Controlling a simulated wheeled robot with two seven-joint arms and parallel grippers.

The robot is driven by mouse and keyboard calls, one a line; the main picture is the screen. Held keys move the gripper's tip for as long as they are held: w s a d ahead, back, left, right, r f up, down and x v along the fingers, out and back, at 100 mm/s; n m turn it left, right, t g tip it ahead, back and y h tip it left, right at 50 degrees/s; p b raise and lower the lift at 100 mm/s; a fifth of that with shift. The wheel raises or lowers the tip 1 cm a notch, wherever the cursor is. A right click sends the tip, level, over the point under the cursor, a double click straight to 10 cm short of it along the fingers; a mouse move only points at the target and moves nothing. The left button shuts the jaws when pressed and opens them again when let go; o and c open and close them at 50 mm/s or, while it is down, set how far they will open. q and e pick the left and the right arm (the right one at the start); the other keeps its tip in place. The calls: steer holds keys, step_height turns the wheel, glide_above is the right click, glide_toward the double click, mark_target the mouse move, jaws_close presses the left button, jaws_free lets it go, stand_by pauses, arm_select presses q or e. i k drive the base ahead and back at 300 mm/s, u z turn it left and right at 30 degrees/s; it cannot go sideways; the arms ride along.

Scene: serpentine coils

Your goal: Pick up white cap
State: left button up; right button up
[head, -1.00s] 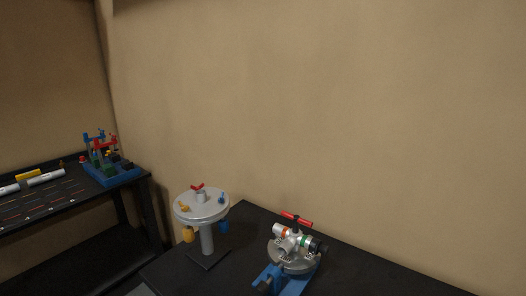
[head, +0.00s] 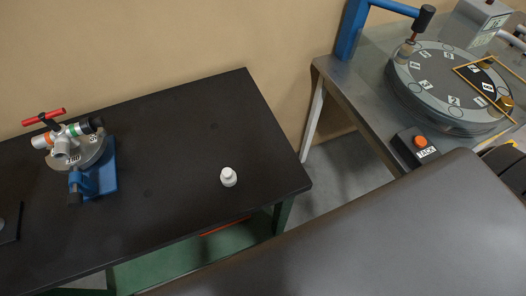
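A small white cap (head: 228,177) stands on the black table (head: 180,125), toward its right end and near the front edge. It has a narrower upper part on a wider base. Nothing touches it and the table around it is bare. Neither of my grippers shows in the head view.
A blue-based device with a red handle (head: 78,150) stands on the table's left part. A grey table (head: 365,85) at the right carries a round labelled dial (head: 450,85) and a box with an orange button (head: 420,142). A large dark surface (head: 400,235) fills the lower right.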

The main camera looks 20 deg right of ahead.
mark_target(228, 179)
steer(key=z, duration=1.7)
steer(key=k, duration=2.05)
steer(key=u, duration=1.05)
steer(key=i, duration=1)
